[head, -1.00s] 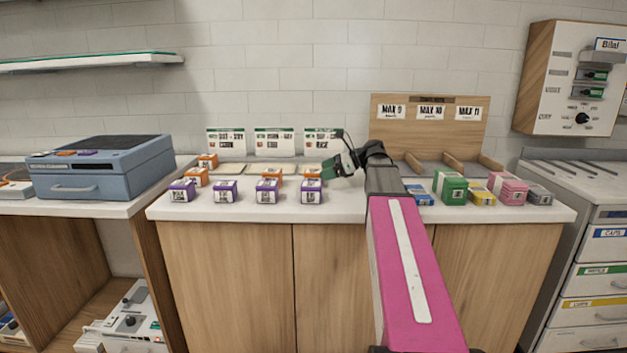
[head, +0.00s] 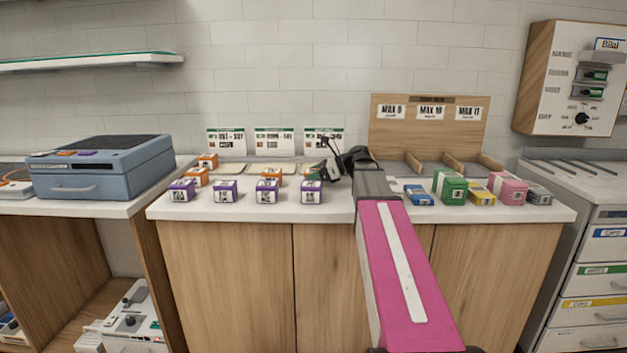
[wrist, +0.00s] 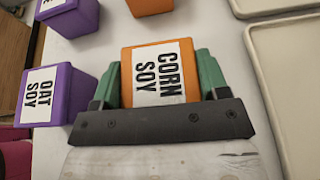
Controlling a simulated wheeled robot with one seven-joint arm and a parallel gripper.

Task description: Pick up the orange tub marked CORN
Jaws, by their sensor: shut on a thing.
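The orange tub (wrist: 160,85) with a white label reading CORN SOY sits between the green fingers of my gripper (wrist: 159,72) in the wrist view. The gripper is shut on its two sides. In the head view my gripper (head: 323,170) is over the counter (head: 345,207), behind the front-row purple tub at the right; the held tub is mostly hidden there. I cannot tell whether it is lifted off the surface.
A purple tub marked OAT SOY (wrist: 50,95) stands close to the left finger in the wrist view. Several other purple and orange tubs (head: 196,177) stand to the left. A wooden rack (head: 428,105) and coloured boxes (head: 450,188) are at the right. Pale trays (wrist: 292,90) lie beyond.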

